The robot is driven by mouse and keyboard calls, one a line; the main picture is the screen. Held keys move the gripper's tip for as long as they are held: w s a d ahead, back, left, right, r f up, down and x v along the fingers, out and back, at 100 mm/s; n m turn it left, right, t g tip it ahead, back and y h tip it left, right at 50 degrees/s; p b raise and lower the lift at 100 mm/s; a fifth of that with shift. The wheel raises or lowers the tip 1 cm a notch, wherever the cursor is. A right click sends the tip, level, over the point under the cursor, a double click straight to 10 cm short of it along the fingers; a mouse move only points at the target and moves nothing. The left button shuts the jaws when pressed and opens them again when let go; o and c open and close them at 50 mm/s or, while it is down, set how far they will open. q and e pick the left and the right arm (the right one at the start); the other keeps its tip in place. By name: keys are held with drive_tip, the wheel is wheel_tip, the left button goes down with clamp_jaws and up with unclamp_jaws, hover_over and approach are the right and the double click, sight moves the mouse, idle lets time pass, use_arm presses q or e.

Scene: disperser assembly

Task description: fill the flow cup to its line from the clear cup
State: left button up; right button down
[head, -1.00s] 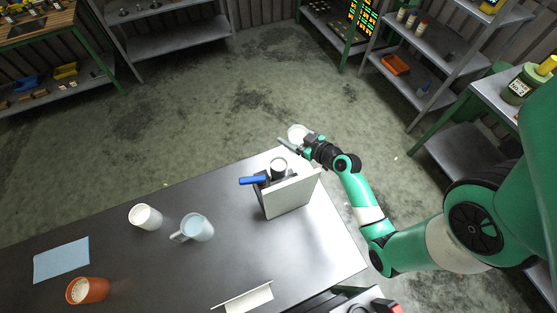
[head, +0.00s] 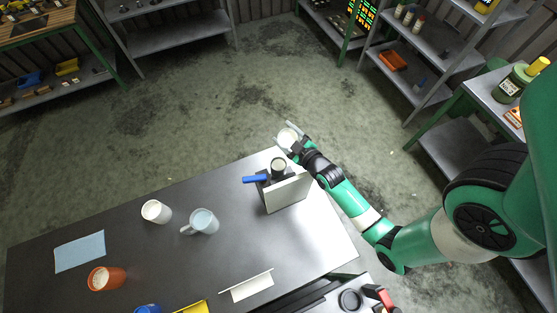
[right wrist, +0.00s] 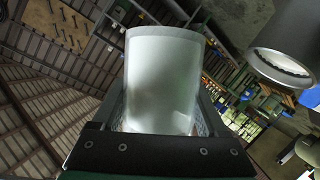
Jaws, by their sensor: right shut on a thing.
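The clear cup (head: 288,138), holding white material, is gripped in my right gripper (head: 287,139) beyond the far edge of the table. In the right wrist view the clear cup (right wrist: 163,80) stands between the fingers and looks nearly upright. The flow cup (head: 278,164) is a small grey metal cup on a stand with a pale upright panel, just below the clear cup in the head view. In the right wrist view the flow cup (right wrist: 284,48) is at the upper right, apart from the clear cup. Its line and fill level cannot be made out. My left gripper is not in view.
A blue handle (head: 255,179) sticks out left of the stand's pale panel (head: 288,193). A white cup (head: 157,212), a handled mug (head: 204,222), an orange cup (head: 107,279), a blue cloth (head: 80,251) and a white angled piece (head: 247,286) are on the dark table (head: 180,265).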

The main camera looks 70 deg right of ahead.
sight(283, 132)
drive_tip(key=shift+a+r, duration=0.1)
drive_tip(key=shift+r, duration=0.2)
drive_tip(key=shift+w+a+r+n+b, duration=0.15)
drive_tip(key=shift+a+r+n+b, duration=0.2)
drive_tip(key=shift+b, duration=0.4)
drive_tip(key=shift+r, duration=0.4)
drive_tip(key=shift+r+h, duration=0.2)
drive_tip(key=shift+h, duration=0.1)
drive_tip(key=shift+n+b, duration=0.25)
drive_tip(key=shift+b, duration=0.05)
drive_tip(key=shift+a+r+n+h+b, duration=0.1)
drive_tip(key=shift+r+n+h+b, duration=0.3)
drive_tip(key=shift+b, duration=0.75)
drive_tip(key=shift+f+n+t+b, duration=0.35)
drive_tip(key=shift+n+b, duration=0.45)
drive_tip(key=shift+b, duration=0.75)
idle(0.4)
drive_tip(key=shift+r+n+h+b, duration=0.2)
drive_tip(key=shift+n+h+b, duration=0.2)
drive_tip(key=shift+h+b, duration=0.1)
idle(0.9)
